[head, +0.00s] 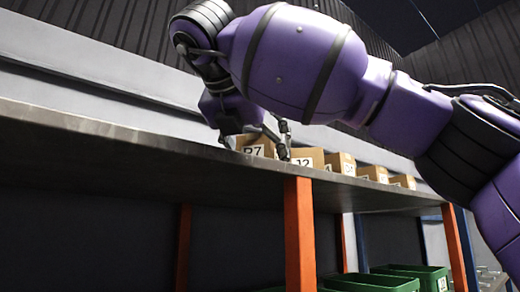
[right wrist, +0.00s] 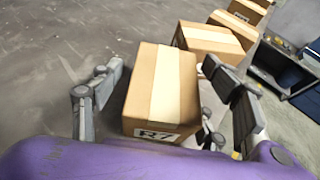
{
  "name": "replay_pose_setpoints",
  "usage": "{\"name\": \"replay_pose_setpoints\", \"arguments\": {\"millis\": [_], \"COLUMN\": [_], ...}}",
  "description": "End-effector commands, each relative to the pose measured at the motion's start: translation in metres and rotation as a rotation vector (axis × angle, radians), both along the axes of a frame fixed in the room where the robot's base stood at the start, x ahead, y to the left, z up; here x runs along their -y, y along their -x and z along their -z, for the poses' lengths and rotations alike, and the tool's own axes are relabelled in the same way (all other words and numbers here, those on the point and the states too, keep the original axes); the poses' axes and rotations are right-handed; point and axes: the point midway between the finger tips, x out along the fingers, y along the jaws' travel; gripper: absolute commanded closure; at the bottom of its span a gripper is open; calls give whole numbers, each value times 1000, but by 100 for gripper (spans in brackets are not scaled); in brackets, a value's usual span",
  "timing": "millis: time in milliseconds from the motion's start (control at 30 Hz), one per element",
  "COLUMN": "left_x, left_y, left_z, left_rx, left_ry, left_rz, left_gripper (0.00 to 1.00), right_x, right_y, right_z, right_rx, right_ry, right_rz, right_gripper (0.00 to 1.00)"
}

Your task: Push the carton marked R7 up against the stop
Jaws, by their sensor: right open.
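The carton marked R7 (head: 256,149) is brown with a white label and sits on the high grey shelf (head: 130,138), at the near end of a row of cartons. The right wrist view shows its taped top, with the R7 label facing me (right wrist: 158,100). My right gripper (head: 258,143) is open at the carton. In the right wrist view its fingers (right wrist: 163,72) stand either side of the carton, with a gap on the left; I cannot tell whether the right finger touches it. I cannot make out the stop. My left gripper is out of view.
A carton labelled 12 (head: 308,157) stands just beyond R7, with several more cartons (head: 341,162) further along the shelf. The shelf has orange posts (head: 299,235). Green bins (head: 372,284) stand below. The shelf left of R7 looks clear.

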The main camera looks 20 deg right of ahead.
Motion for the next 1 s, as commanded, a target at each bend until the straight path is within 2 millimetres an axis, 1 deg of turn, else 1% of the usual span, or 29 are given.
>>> {"name": "replay_pose_setpoints", "arguments": {"millis": [267, 367, 467, 700, 833, 1000], "left_x": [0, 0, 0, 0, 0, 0], "left_y": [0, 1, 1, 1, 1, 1], "left_z": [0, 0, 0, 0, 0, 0], "left_rx": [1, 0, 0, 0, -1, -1], "left_ry": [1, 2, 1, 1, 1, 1], "left_rz": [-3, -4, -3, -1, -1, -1], "left_gripper": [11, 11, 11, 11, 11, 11], "right_x": [0, -3, -10, -31, -37, -39], "right_y": [1, 5, 15, 46, 56, 59], "right_z": [-1, -3, -9, -25, -29, -30], "right_rx": [1, 3, 6, 6, 3, 2], "right_ry": [0, 0, 0, 1, -1, -1], "right_rz": [0, -1, -2, -1, 0, 1], "right_gripper": [28, 28, 28, 28, 28, 28]}}
